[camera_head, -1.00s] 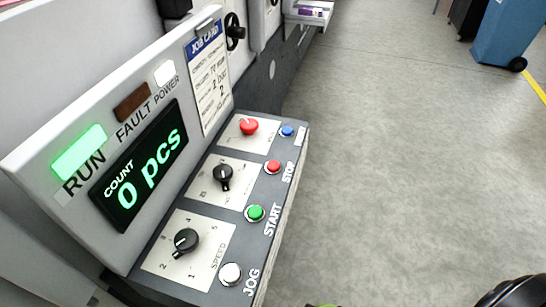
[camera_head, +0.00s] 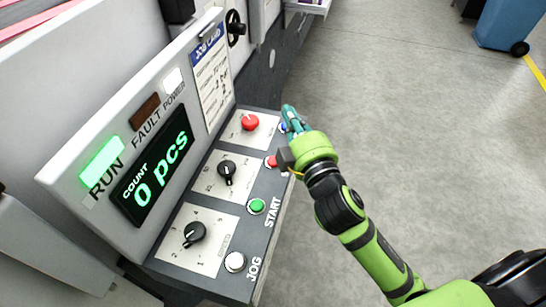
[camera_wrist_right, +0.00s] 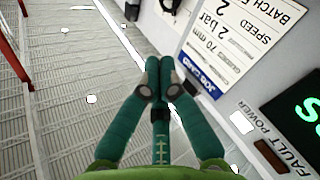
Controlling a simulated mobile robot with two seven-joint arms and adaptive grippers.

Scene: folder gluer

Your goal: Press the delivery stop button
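The control panel (camera_head: 212,240) carries a blue button (camera_head: 283,127) at its far right corner, mostly hidden behind my right gripper (camera_head: 289,112). I cannot read a delivery stop label. My right gripper is over the panel's right edge by the blue button; I cannot tell whether it touches. In the right wrist view its green fingers (camera_wrist_right: 159,75) are together and hold nothing. My left gripper is not in view.
A red mushroom button (camera_head: 250,121), black knobs (camera_head: 226,172), a green START button (camera_head: 257,205) and a white JOG button (camera_head: 235,262) are close by. The upright display (camera_head: 155,170) reads 0 pcs, with the green RUN lamp (camera_head: 102,160) lit.

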